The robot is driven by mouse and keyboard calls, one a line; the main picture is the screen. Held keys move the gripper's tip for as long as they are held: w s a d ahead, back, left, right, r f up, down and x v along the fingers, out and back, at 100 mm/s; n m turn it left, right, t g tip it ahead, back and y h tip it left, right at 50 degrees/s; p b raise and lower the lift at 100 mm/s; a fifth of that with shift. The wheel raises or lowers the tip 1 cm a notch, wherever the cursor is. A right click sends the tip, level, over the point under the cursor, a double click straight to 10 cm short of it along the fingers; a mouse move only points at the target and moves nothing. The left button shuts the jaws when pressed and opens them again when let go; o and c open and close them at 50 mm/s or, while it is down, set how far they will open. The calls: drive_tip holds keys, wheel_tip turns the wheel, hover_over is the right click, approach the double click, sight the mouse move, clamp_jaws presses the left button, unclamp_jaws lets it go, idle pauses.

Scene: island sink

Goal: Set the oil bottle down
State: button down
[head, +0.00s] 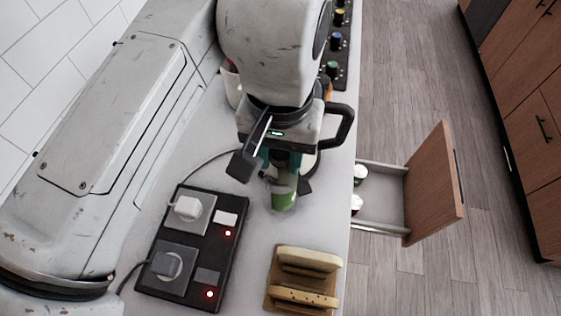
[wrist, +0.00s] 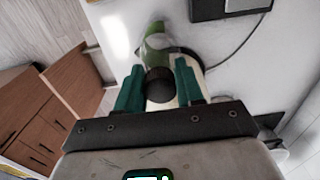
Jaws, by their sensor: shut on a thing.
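The oil bottle is green (head: 285,194) and shows below my gripper (head: 283,172) in the head view, over the pale counter (head: 240,290). In the wrist view its green body (wrist: 156,42) and dark round top (wrist: 160,86) lie between the two teal fingers of my gripper (wrist: 160,84). My gripper is shut on the bottle. My gripper and wrist hide its upper part in the head view. I cannot tell whether its base touches the counter.
A black socket panel (head: 188,262) with plugs lies left of the bottle. A wooden rack (head: 303,280) stands nearer on the counter. An open drawer (head: 435,180) juts out at the right, with small items inside. Bare counter shows between the panel and the rack.

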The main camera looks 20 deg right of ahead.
drive_tip(key=shift+f, duration=0.45)
drive_tip(key=shift+r, duration=0.1)
drive_tip(key=c, duration=0.7)
unclamp_jaws()
wheel_tip(320, 180, up, 12)
drive_tip(key=p, duration=1)
